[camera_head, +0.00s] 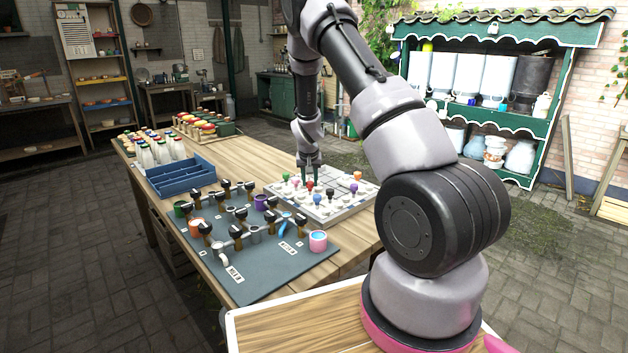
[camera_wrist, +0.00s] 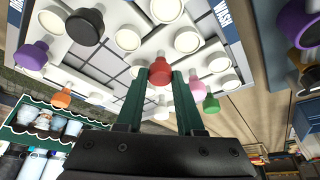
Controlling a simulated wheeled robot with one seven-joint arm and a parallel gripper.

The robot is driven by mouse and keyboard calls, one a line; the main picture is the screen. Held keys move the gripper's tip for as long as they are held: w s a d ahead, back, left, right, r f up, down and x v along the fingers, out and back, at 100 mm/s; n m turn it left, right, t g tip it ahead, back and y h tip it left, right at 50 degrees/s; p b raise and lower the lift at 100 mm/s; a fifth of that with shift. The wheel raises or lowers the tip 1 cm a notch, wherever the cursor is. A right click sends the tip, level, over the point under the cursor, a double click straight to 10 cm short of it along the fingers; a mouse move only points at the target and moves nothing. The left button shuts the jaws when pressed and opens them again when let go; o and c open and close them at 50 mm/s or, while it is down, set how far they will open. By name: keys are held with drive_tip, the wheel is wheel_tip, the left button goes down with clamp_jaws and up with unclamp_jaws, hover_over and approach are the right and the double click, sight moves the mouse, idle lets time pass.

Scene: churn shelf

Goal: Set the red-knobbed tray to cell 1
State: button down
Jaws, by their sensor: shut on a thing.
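The red knob (camera_wrist: 159,72) sits between the two green fingers of my gripper (camera_wrist: 160,85) in the wrist view, and the fingers are shut on it. In the head view my gripper (camera_head: 311,168) points down over the white board (camera_head: 345,203), with the red knob (camera_head: 310,185) at its tips. The board carries several coloured knobs and round white discs. Any tray under the red knob is too small or hidden to make out. I cannot tell whether the red knob is lifted off the board. Cell numbers are not readable.
Close to the red knob are a pink knob (camera_wrist: 197,89), a green knob (camera_wrist: 211,104), a black knob (camera_wrist: 85,26) and an orange knob (camera_wrist: 61,97). A blue crate (camera_head: 181,178) stands left.

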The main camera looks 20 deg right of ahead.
drive_tip(key=shift+s+a, duration=0.2)
drive_tip(key=shift+a, duration=0.35)
drive_tip(key=shift+s+a, duration=0.2)
drive_tip(key=shift+a, duration=0.35)
drive_tip(key=c, duration=0.5)
unclamp_jaws()
drive_tip(key=shift+a, duration=0.1)
drive_tip(key=shift+c, duration=0.2)
drive_tip(key=shift+r, duration=0.2)
drive_tip(key=v, duration=1)
drive_tip(key=shift+s+r, duration=0.15)
drive_tip(key=shift+s, duration=0.1)
